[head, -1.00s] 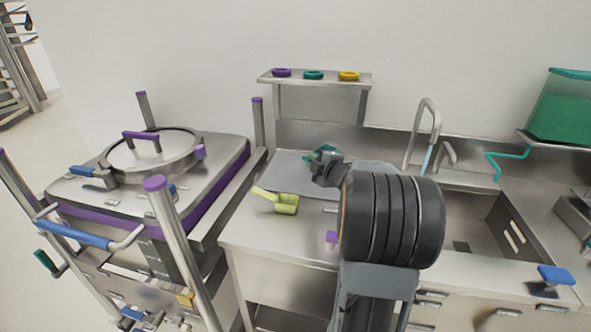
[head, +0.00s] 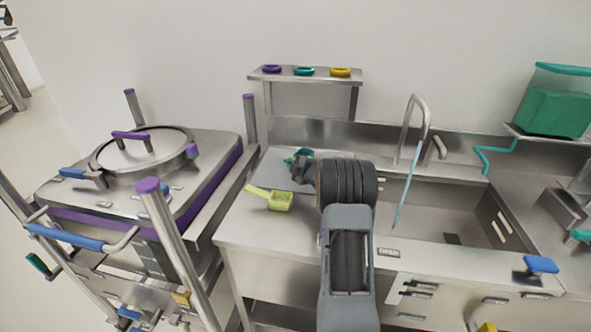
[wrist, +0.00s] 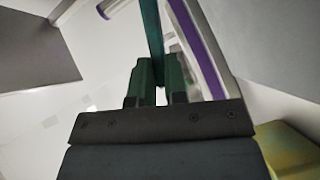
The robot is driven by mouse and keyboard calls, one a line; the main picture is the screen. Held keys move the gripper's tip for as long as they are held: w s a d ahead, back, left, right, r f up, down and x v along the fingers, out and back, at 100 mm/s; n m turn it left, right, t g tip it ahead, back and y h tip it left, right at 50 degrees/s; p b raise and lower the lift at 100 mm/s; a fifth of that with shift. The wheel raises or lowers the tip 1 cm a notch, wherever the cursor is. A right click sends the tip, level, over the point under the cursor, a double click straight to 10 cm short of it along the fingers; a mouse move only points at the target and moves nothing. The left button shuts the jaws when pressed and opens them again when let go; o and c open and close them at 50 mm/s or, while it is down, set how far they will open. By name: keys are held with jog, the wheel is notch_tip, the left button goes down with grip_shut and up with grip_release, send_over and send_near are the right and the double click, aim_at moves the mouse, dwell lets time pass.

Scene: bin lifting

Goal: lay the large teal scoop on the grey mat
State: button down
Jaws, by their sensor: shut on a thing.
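The teal scoop (head: 304,154) shows in the head view as a small teal patch just behind my gripper (head: 297,171), over the back of the counter. Most of it is hidden by my gripper and arm. In the wrist view my gripper (wrist: 160,85) is shut on the scoop's flat teal handle (wrist: 151,40), which runs up out of the picture. The grey mat (head: 266,172) lies flat on the counter, left of and below my gripper. I cannot tell whether the scoop touches the mat.
A yellow-green scoop (head: 279,201) lies near the mat's front edge. A shelf (head: 310,76) with purple, teal and yellow rings stands behind. A sink (head: 450,215) with a tap and a light-blue rod (head: 406,190) is to the right. A lidded kettle (head: 145,155) stands left.

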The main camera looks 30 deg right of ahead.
jog(key=shift+f, duration=1.4)
jog(key=shift+f, duration=0.2)
jog(key=c, duration=1.1)
grip_release()
jog(key=shift+c, duration=0.2)
jog(key=shift+r, duration=0.15)
